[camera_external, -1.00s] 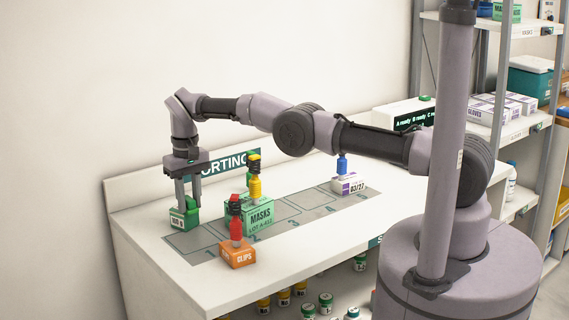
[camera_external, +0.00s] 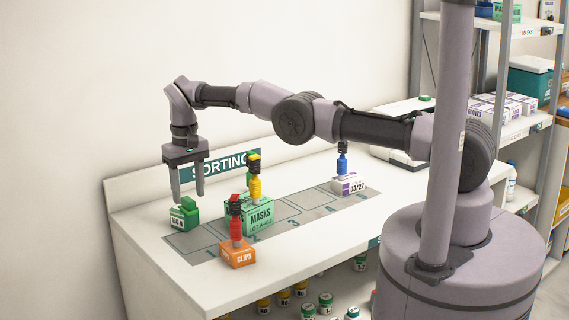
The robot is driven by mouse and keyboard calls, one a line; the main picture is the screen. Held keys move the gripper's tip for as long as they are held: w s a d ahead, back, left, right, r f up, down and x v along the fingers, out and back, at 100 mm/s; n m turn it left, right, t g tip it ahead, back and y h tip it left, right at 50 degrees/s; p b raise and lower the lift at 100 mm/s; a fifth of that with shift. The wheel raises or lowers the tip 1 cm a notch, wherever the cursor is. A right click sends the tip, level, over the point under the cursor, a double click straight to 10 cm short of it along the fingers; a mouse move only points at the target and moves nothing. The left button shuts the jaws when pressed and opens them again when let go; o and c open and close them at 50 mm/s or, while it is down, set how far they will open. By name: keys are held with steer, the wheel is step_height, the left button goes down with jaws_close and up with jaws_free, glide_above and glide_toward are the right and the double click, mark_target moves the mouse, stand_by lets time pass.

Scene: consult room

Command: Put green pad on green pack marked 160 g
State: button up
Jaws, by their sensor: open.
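A small green pack (camera_external: 178,221) with a white label stands at the left end of the table; its print is too small to read surely. A green piece (camera_external: 188,203), which looks like the green pad, rests on top of it. My gripper (camera_external: 187,198) is open and empty, its two fingers pointing down just above and around the top of the green piece. I cannot tell whether a finger touches it.
A white pack (camera_external: 347,187) with a blue piece stands right. The table's front left is clear.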

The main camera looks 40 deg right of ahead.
step_height(320, 180, up, 10)
steer(key=f+p, duration=0.1)
steer(key=p, duration=0.9)
step_height(320, 180, up, 12)
glide_above(189, 200)
steer(key=w+d, duration=0.2)
steer(key=d, duration=0.1)
steer(key=s+d+r+m+t+y, duration=0.1)
steer(key=s+d+r, duration=0.45)
steer(key=r, duration=0.45)
steer(key=s+d+r+m+t+y, duration=0.1)
steer(key=s+d+r+t, duration=0.1)
steer(key=s+d+r, duration=0.45)
steer(key=s+d+r+m+t, duration=0.1)
steer(key=s+d+r, duration=0.15)
steer(key=s, duration=0.55)
steer(key=s+d+r, duration=0.2)
steer(key=s+r, duration=0.1)
steer(key=s, duration=0.5)
steer(key=s+d+f+t, duration=0.1)
steer(key=s+f, duration=0.2)
steer(key=s, duration=0.3)
steer(key=s+f+m, duration=0.1)
steer(key=s+f, duration=0.2)
steer(key=s, duration=0.3)
steer(key=shift+s+d+f+t, duration=0.3)
steer(key=shift+d+f+t, duration=0.1)
